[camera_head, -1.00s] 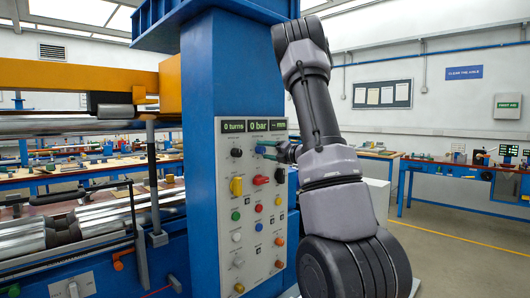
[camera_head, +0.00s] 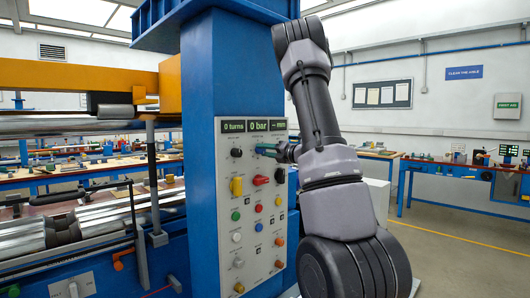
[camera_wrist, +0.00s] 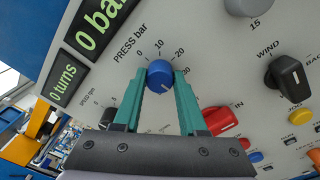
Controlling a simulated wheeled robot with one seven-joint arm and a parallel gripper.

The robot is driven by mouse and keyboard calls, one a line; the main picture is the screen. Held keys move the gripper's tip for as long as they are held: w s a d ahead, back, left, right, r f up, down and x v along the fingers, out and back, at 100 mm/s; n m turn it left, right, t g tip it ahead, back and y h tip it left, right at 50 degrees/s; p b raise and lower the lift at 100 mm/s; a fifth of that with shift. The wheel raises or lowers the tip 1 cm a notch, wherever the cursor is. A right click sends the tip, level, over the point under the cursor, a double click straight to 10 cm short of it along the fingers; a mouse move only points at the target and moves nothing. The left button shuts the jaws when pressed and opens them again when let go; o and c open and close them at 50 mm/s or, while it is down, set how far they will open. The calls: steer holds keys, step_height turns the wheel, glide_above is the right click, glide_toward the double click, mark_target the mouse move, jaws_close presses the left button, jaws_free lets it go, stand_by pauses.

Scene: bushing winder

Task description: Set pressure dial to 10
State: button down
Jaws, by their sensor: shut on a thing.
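The pressure dial (camera_wrist: 159,75) is a blue round knob labelled "PRESS bar" in the wrist view, with marks 0, 10, 20 and 30 around it. My gripper (camera_wrist: 160,80) has its two green fingers shut on the knob, one on each side. A small pale mark shows on the knob's lower side; which number it stands for is hard to tell. The bar display (camera_head: 258,126) reads "0 bar"; its left part also shows in the wrist view (camera_wrist: 103,22). In the head view my gripper (camera_head: 262,149) is at the panel's upper middle, and its fingers hide the dial.
The control panel (camera_head: 227,210) carries several other controls close by: a black WIND knob (camera_wrist: 290,77), a red knob (camera_wrist: 222,121), a grey dial (camera_wrist: 248,6) and a yellow knob (camera_head: 236,186). The turns display (camera_head: 233,127) reads "0 turns".

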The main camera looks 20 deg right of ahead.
steer(key=n, duration=0.6)
steer(key=shift+n, duration=0.4)
steer(key=n, duration=0.6)
steer(key=shift+h, duration=0.4)
steer(key=n, duration=0.6)
steer(key=shift+a+h, duration=0.1)
steer(key=shift+h, duration=0.2)
steer(key=n, duration=0.6)
steer(key=shift+c, duration=2.3)
jaws_free()
steer(key=shift+s, duration=0.15)
